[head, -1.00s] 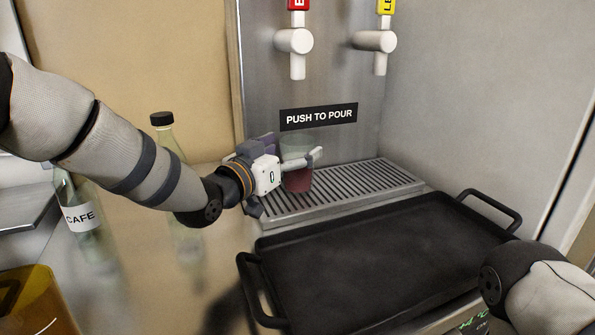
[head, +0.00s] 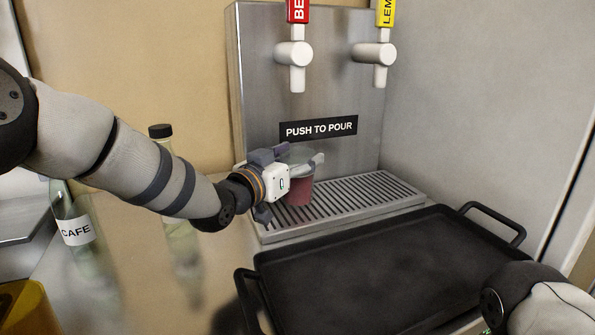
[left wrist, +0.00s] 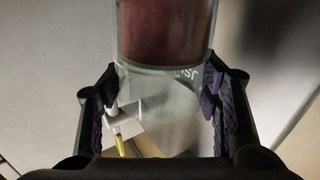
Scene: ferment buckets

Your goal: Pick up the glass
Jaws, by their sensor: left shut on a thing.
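The glass (head: 299,193) is clear and holds dark red liquid in its lower part. It is upright at the drip tray, below the red-handled tap. I cannot tell whether its base touches the grate. My left gripper (head: 302,162) reaches in from the left and is shut on the glass, with a finger across its upper part. In the left wrist view the glass (left wrist: 165,35) passes between the two fingers (left wrist: 160,84), and the red liquid shows at the top of the picture. My right gripper is out of view; only part of my right arm shows at lower right.
The metal drip tray (head: 375,199) adjoins the dispenser (head: 258,90), with white taps (head: 293,55) above. A black handled tray (head: 380,270) lies in front. Capped bottles, one labelled CAFE (head: 77,230), stand left, under and behind my arm. An amber container (head: 25,310) is at lower left.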

